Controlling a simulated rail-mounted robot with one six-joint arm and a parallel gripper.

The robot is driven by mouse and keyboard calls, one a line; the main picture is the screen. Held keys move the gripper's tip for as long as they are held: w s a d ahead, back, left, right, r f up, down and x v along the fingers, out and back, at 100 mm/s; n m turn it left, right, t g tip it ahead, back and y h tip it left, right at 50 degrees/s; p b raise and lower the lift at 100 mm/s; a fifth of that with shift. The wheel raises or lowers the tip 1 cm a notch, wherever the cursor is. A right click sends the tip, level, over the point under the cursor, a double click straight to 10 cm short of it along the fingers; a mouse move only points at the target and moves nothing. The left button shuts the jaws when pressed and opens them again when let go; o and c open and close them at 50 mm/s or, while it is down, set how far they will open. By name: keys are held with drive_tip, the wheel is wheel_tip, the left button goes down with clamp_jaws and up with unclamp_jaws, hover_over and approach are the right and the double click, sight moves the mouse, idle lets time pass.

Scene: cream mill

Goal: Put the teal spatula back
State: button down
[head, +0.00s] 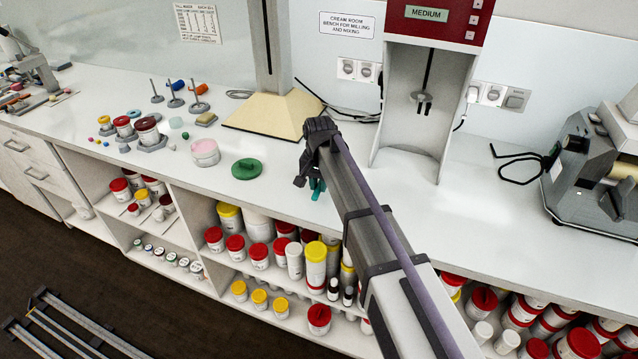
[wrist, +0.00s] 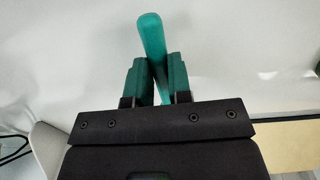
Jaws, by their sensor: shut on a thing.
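My gripper (head: 312,186) is above the front part of the white bench, in the middle of the head view. In the wrist view its two teal fingers (wrist: 157,82) are shut on the teal spatula (wrist: 151,35). The spatula's rounded end sticks out beyond the fingertips, slightly tilted. The rest of the spatula is hidden by the gripper body. In the head view only a small bit of teal shows below the gripper, and I cannot tell spatula from fingers there.
A green disc (head: 247,169) and a pink-lidded tub (head: 205,152) stand left of my gripper. A cream-based stand (head: 262,117) is behind it. A red mixer (head: 437,20) is at the right rear, with a grey machine (head: 590,175) further right. Shelves of jars lie below the bench.

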drive_tip(key=shift+f, duration=0.25)
drive_tip(key=shift+f+b, duration=0.3)
drive_tip(key=shift+b, duration=0.15)
drive_tip(key=c, duration=1)
unclamp_jaws()
drive_tip(key=shift+o, duration=0.2)
drive_tip(key=shift+r, duration=0.1)
wheel_tip(320, 180, up, 11)
drive_tip(key=p, duration=1.1)
